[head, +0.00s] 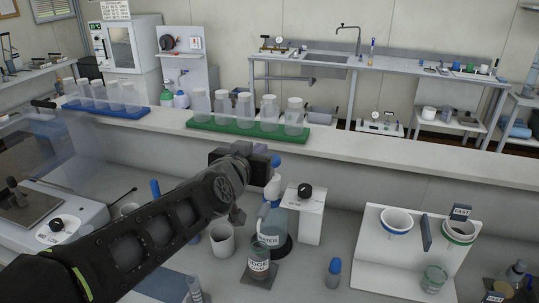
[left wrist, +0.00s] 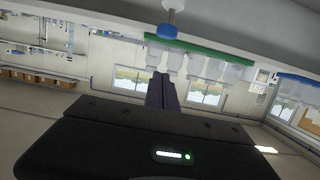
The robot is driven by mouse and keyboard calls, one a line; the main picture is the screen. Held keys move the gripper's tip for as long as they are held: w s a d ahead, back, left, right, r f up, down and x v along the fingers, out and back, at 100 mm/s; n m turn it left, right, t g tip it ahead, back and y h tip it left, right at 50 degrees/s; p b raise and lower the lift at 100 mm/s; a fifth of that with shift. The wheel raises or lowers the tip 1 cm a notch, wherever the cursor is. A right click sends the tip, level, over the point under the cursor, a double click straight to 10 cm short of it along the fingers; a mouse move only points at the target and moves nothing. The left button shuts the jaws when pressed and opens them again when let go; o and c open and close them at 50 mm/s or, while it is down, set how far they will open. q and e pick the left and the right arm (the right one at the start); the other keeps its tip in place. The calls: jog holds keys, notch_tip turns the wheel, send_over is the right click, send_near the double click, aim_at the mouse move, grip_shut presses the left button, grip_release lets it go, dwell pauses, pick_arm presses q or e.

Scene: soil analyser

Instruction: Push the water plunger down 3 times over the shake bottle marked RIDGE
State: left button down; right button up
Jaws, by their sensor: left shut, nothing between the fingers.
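The water bottle (head: 283,222), labelled WATER, stands on the bench with a white pump and spout. Its plunger's blue knob (head: 276,160) is at the top, just right of my left gripper (head: 261,149). In the left wrist view, which looks upside down, the blue knob (left wrist: 167,32) and its pale stem show beyond the shut, empty fingers (left wrist: 164,80). I see no clear contact between fingers and knob. The shake bottle (head: 259,263) stands below the spout on a dark square base. Its label is partly cut off, reading "DGE" and "OAM". My right gripper is not in view.
A white box with a black knob (head: 305,191) stands right of the water bottle. A grey cup (head: 222,239) and a small blue-capped bottle (head: 333,272) stand nearby. A white funnel stand (head: 378,265) is at right. A green rack of bottles (head: 230,128) sits on the ledge behind.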

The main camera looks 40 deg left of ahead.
pick_arm(q)
jog(key=w+a+f, duration=0.2)
jog(key=w+f, duration=0.4)
jog(key=w, duration=0.1)
jog(key=shift+w+a+p, duration=0.3)
jog(key=shift+a+p, duration=0.05)
jog(key=shift+f, duration=0.1)
notch_tip(320, 180, down, 3)
jog(key=b, duration=0.3)
jog(key=shift+f, duration=0.2)
